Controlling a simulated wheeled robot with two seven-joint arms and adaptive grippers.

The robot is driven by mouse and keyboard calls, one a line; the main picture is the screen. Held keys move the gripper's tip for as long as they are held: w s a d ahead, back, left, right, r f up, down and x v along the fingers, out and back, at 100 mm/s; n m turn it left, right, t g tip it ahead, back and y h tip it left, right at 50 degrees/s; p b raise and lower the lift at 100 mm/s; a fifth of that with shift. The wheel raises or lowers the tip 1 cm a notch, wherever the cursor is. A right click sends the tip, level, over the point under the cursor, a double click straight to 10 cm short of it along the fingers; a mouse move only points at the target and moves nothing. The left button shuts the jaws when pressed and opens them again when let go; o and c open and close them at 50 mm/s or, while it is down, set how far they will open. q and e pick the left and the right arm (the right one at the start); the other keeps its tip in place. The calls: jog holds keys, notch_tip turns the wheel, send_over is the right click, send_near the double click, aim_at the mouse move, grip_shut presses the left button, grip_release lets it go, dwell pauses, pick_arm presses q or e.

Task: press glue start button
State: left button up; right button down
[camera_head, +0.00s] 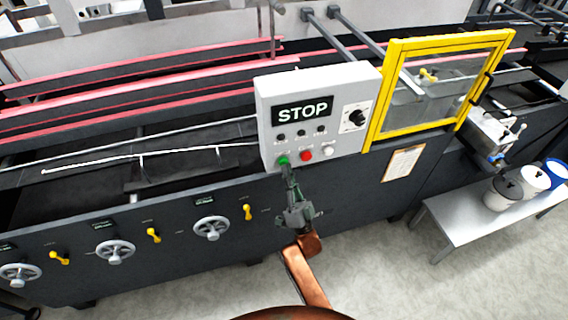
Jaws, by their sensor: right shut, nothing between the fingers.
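A light grey control panel (339,82) stands on the dark folder gluer. It carries a black STOP sign and a dial knob (356,117). Along its lower edge are a green button (283,160), a red button (306,155) and a white button (328,150). The labels by the buttons are too small to read. My right gripper (286,168) is shut and empty, with its tips at the green button, partly covering it. I cannot tell whether the tips touch the button. My left gripper is not in view.
Handwheels (211,229) and yellow levers (248,212) line the machine's front at left. A yellow-framed guard (384,97) stands right of the panel, with a clipboard (402,164) below it. A bench (439,216) with pots stands at right. The floor in front is clear.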

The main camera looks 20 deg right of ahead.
jog(key=shift+w, duration=0.5)
dwell(0.6)
dwell(0.3)
jog(key=shift+s+p, duration=0.3)
jog(key=shift+s, duration=0.65)
jog(key=s+p, duration=0.2)
jog(key=s, duration=0.3)
dwell(0.6)
